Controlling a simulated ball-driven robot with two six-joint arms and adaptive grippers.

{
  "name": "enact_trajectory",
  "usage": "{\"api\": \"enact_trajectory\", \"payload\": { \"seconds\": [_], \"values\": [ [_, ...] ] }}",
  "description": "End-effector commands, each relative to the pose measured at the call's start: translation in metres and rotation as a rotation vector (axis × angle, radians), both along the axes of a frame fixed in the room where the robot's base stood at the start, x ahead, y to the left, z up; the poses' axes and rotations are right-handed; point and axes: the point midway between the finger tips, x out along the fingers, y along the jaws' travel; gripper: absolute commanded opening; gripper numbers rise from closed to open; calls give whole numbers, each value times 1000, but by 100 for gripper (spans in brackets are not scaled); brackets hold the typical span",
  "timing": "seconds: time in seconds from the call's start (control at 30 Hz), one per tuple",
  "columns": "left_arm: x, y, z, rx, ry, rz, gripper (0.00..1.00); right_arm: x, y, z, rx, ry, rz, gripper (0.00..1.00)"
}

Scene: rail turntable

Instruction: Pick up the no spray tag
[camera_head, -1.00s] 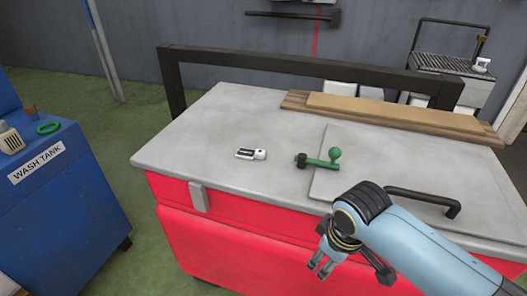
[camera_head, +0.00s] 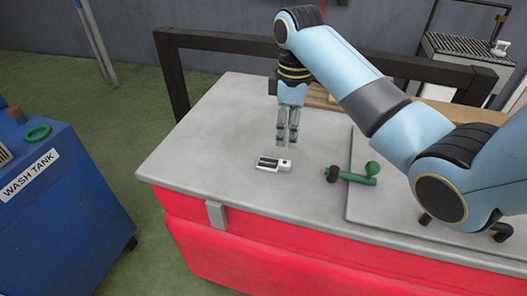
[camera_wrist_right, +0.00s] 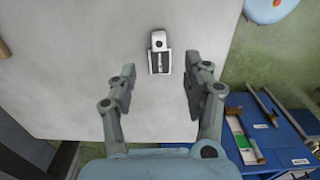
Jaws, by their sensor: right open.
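My left gripper is out of view.
A green-handled latch (camera_head: 352,175) sits right of the tag at the edge of a raised lid panel. A dark rail (camera_head: 215,47) and a wooden board stand behind. A blue wash tank (camera_head: 60,200) is at the left. The top left of the tag is clear.

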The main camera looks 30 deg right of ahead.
Motion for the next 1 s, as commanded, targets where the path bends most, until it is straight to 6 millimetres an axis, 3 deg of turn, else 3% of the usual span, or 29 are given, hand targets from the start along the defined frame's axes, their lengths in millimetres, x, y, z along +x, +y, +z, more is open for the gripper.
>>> {"api": "enact_trajectory", "payload": {
  "seconds": [0.2, 0.4, 0.53, 0.77, 1.0],
  "values": [
    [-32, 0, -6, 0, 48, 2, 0, 0, -1, -36, 2, 7, 2, 50],
    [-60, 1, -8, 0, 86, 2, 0, 0, -1, -55, 1, 4, 3, 50],
    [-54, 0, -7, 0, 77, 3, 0, -3, -4, -71, 0, 7, 2, 50],
    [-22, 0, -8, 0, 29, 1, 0, -5, -6, -102, 2, 4, 1, 50],
    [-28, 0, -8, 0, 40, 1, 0, -4, -6, -105, 1, 2, 2, 50]
  ]
}}
